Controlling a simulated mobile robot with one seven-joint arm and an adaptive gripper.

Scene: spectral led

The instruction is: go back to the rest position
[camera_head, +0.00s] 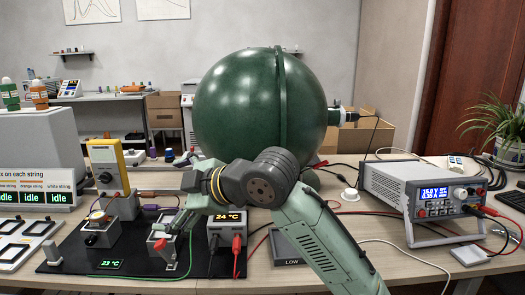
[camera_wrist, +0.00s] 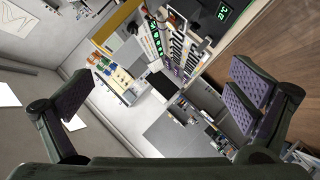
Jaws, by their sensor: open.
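My gripper (camera_wrist: 163,98) is open in the wrist view, its two padded fingers wide apart with nothing between them. In the head view my arm reaches in from the lower right, bends in front of the green sphere, and ends low over the black mat (camera_head: 70,262). The wrist view looks sideways across the bench, with the room tilted.
A large green sphere (camera_head: 235,105) stands behind my arm. A power supply (camera_head: 425,195) with red and black leads is at right. Cables cross the bench.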

